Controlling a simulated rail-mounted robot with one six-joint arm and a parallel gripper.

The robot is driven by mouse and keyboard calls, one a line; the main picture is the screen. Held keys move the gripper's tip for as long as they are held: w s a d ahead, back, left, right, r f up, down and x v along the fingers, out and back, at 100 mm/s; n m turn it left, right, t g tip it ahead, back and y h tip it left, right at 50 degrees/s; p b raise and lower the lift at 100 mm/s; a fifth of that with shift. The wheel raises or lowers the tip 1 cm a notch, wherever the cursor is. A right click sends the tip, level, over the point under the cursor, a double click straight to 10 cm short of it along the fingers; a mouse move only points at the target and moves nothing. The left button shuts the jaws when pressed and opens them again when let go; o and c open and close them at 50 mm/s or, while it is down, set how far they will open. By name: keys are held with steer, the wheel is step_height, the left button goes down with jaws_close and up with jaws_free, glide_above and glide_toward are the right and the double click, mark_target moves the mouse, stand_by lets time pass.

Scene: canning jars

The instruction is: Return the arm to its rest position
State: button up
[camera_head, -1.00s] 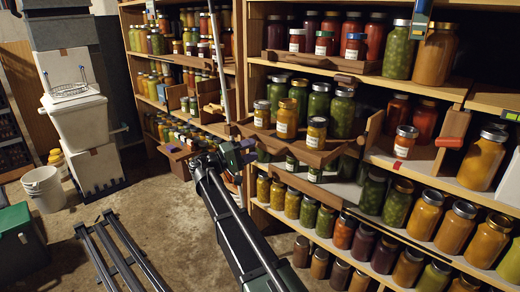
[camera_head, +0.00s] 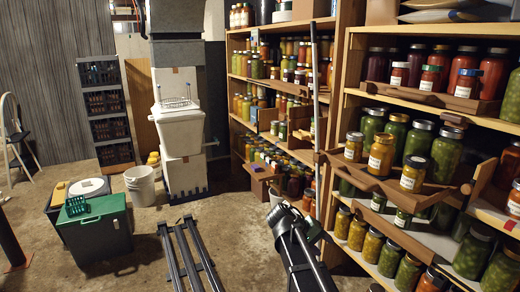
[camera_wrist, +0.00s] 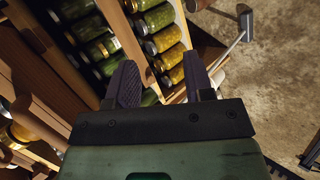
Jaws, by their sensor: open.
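My gripper (camera_wrist: 160,82) shows in the wrist view with its two dark fingers spread apart and nothing between them. Beyond the fingers are jars of yellow and green preserves (camera_wrist: 162,40) on a shelf, and the concrete floor lies to the right. In the head view my dark arm shows at the bottom centre, in front of the shelves; its fingers cannot be made out there.
A wooden shelf unit (camera_head: 338,90) full of jars stands close on the right, with tilted wooden trays (camera_head: 395,186) jutting out. A second shelf (camera_head: 236,118) stands behind. A green bin (camera_head: 95,240), white bucket (camera_head: 140,186) and stacked white boxes (camera_head: 180,130) stand left.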

steer(key=s+a+f+y, duration=0.3)
steer(key=s+y, duration=0.2)
steer(key=s, duration=0.4)
steer(key=s+a+f+y, duration=0.3)
steer(key=s+y, duration=0.2)
steer(key=s, duration=0.4)
step_height(320, 180, up, 26)
steer(key=m+p, duration=0.1)
steer(key=p, duration=2.5)
steer(key=shift+s+d+r+g, duration=0.15)
steer(key=shift+d+g, duration=0.15)
steer(key=shift+d, duration=0.05)
